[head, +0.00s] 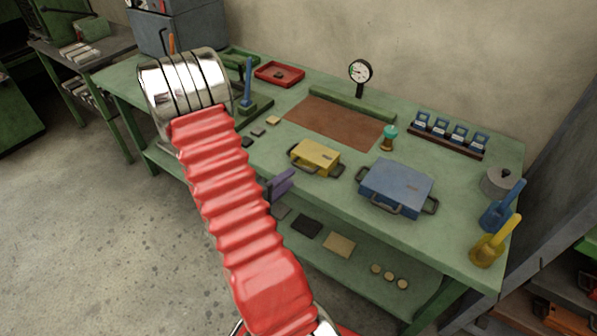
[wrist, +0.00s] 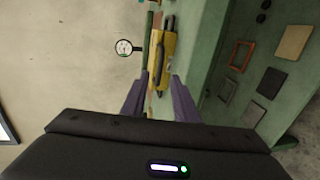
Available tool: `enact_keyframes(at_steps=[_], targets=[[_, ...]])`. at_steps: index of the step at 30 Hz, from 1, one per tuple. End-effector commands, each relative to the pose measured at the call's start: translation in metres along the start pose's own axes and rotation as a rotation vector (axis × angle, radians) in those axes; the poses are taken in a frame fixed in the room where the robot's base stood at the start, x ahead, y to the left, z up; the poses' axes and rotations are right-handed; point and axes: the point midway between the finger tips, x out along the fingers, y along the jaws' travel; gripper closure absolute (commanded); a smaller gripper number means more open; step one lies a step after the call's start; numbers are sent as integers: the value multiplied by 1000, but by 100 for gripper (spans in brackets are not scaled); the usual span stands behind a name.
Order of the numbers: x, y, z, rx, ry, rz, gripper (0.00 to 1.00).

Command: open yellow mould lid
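The yellow mould (head: 318,153) stands on the green workbench with its lid down. It has a dark handle at its front and another at its side. My gripper (head: 280,184) is in front of the bench edge, left of and lower in the picture than the yellow mould; my red-sleeved arm hides part of it. In the wrist view, my gripper (wrist: 159,76) shows two purple fingers spread apart with nothing between them. The yellow mould (wrist: 169,46) appears beyond the fingertips, with a dark handle facing me. The fingers look apart from it.
A blue mould (head: 397,184) with dark handles sits right of the yellow one. A teal-topped item (head: 389,137) stands behind them, near a dial gauge (head: 360,73). A lower shelf (head: 362,258) holds flat pieces.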

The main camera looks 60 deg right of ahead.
Motion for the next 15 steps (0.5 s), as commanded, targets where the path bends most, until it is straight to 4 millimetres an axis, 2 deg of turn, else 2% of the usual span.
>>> enact_keyframes(at_steps=[15], targets=[[60, 0, 1, 1, -3, 0, 73]])
